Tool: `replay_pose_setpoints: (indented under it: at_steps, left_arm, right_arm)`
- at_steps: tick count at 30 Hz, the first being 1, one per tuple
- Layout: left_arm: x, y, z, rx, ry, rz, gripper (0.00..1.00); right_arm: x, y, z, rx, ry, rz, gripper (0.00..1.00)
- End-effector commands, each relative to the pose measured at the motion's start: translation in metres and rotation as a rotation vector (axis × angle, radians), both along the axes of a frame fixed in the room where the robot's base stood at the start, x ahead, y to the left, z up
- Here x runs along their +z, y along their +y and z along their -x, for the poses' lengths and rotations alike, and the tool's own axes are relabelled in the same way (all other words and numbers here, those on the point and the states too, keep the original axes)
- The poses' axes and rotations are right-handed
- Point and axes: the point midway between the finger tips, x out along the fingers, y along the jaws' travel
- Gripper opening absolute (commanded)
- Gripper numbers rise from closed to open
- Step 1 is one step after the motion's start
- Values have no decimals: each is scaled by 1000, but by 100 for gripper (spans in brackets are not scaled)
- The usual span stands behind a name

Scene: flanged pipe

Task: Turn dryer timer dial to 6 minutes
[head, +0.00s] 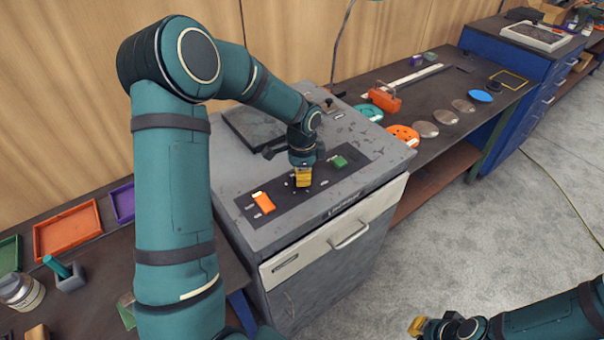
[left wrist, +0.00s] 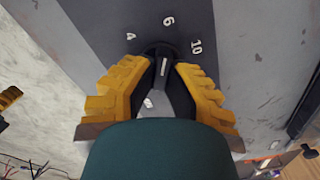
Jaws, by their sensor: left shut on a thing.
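The dryer (head: 230,180) is a grey cabinet with a dark control panel (head: 281,202) on its top. My left gripper (head: 303,178) points down onto the middle of this panel. In the left wrist view its yellow fingers (left wrist: 163,72) are shut on the black timer dial (left wrist: 159,53), one on each side. A white pointer line on the dial points up the picture, roughly at the printed 6 (left wrist: 168,21). A 4 (left wrist: 130,37) is to its left and a 10 (left wrist: 196,46) to its right. My right gripper (head: 418,326) is low at the bottom right; its opening is unclear.
An orange switch (head: 263,201) and a green switch (head: 339,161) flank the dial on the panel. A white drawer front (head: 300,258) with a handle is below. A bench (head: 440,85) with discs and tools stands behind right. Orange tray (head: 68,228) at left.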

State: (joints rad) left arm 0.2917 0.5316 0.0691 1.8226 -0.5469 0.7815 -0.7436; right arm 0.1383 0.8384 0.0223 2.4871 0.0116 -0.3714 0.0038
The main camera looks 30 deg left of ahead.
Motion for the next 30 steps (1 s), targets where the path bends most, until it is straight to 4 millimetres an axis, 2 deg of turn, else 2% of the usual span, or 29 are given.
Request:
replay_pose_setpoints:
  at_steps: [14,15,17,26,30]
  left_arm:
    - [-2,-1,2,-16,5,2,0]
    - [-2,-1,2,-16,5,2,22]
    - [-2,-1,1,-15,5,2,43]
    - [0,0,0,-15,1,0,44]
    - [9,0,0,-14,-1,-1,44]
  right_arm:
    - [0,0,0,0,0,0,0]
    - [0,0,0,0,0,0,0]
    - [0,0,0,0,0,0,0]
    - [0,0,0,0,0,0,0]
    - [0,0,0,0,0,0,0]
